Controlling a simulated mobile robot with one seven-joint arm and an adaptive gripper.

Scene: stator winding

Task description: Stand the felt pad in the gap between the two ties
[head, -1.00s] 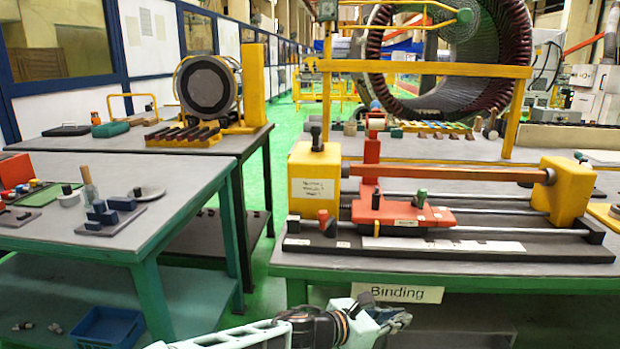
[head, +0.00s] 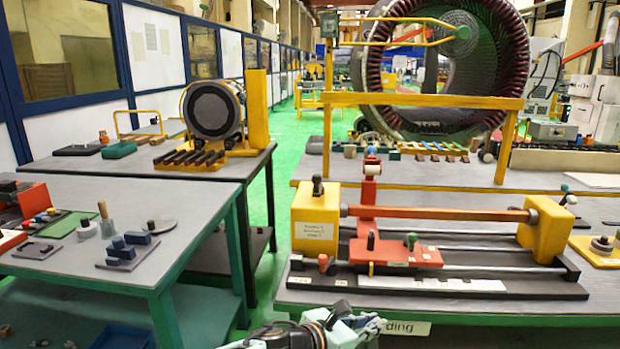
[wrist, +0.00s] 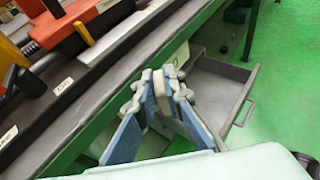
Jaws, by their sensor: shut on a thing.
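My gripper (head: 345,322) is at the bottom of the head view, in front of the bench edge and low beside the binding label. In the wrist view my gripper (wrist: 160,100) has its blue-padded fingers closed around a small pale grey block, which looks like the felt pad (wrist: 160,88). The pad is held clear of the bench, above an open drawer. The pad cannot be made out in the head view. I cannot pick out the two ties or the gap between them in either view.
The binding fixture (head: 440,284) stands on the front bench, with a copper-coloured bar (head: 440,213) between yellow blocks and a red carriage (head: 395,250). A large stator (head: 510,60) stands behind. In the wrist view an open grey drawer (wrist: 238,70) juts out below the bench edge.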

